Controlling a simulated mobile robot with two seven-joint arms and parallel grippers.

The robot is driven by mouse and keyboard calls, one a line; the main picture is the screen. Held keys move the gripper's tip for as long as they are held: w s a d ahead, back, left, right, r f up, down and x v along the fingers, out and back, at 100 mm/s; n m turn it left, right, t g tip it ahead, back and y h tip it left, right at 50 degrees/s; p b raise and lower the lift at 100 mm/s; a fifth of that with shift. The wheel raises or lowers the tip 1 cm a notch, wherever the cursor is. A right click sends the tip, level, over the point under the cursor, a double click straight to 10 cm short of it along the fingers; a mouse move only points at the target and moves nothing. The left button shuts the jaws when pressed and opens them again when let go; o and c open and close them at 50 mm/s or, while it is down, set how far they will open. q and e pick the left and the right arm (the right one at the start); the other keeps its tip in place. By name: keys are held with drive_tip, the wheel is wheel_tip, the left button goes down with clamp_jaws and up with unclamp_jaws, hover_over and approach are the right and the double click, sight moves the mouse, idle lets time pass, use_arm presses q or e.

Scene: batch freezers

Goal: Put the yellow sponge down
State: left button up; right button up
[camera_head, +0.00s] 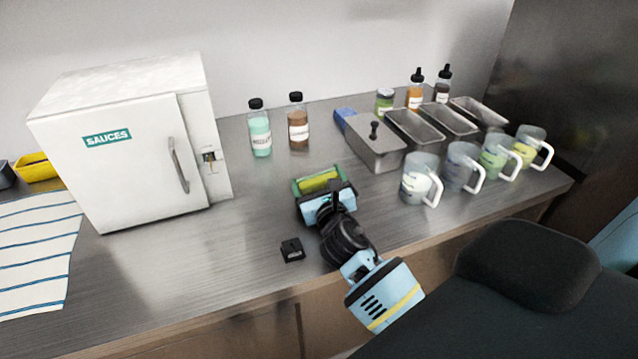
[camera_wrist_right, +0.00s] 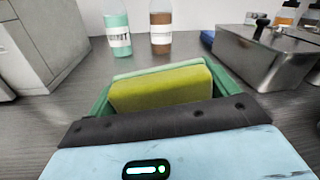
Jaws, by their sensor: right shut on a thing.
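The yellow sponge (camera_head: 320,181) is at my right gripper (camera_head: 322,190) above the middle of the counter. My right gripper is shut on it. In the right wrist view the sponge (camera_wrist_right: 160,88) stands on edge beyond the dark gripper bar, with a pale green layer along its far side. Green edges flank it left and right; I cannot tell whether they are finger pads or a holder. The sponge's lower part is hidden, so I cannot tell whether it touches the counter (camera_head: 240,235). My left gripper is not in view.
A white sauces fridge (camera_head: 130,150) stands left. Green (camera_head: 260,130) and brown (camera_head: 298,122) bottles stand behind. Steel pans (camera_head: 375,145) and several mugs (camera_head: 420,178) are right. A small black block (camera_head: 292,250) lies near the front. Counter left of the gripper is clear.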

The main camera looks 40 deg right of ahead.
sight(317, 175)
drive_tip(key=shift+r, duration=0.5)
wheel_tip(317, 175, up, 3)
drive_tip(key=shift+s+a+r+p, duration=0.1)
drive_tip(key=shift+a+p, duration=0.05)
drive_tip(key=shift+p, duration=0.45)
drive_tip(key=s+a, duration=0.3)
drive_tip(key=a, duration=0.1)
drive_tip(key=s+a, duration=0.3)
drive_tip(key=a, duration=0.1)
drive_tip(key=s+a, duration=0.3)
drive_tip(key=a, duration=0.1)
drive_tip(key=shift+s+a+r, duration=0.15)
drive_tip(key=shift+s+r, duration=0.2)
drive_tip(key=shift+r, duration=0.05)
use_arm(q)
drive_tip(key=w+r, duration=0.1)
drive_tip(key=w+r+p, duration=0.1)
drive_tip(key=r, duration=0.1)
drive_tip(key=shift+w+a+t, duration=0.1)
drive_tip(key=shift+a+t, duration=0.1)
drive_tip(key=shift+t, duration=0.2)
use_arm(e)
drive_tip(key=s+a+f+n+t+y, duration=0.1)
drive_tip(key=s+n+y, duration=0.3)
drive_tip(key=s, duration=0.5)
drive_tip(key=shift+s+y, duration=0.25)
drive_tip(key=shift+y, duration=0.85)
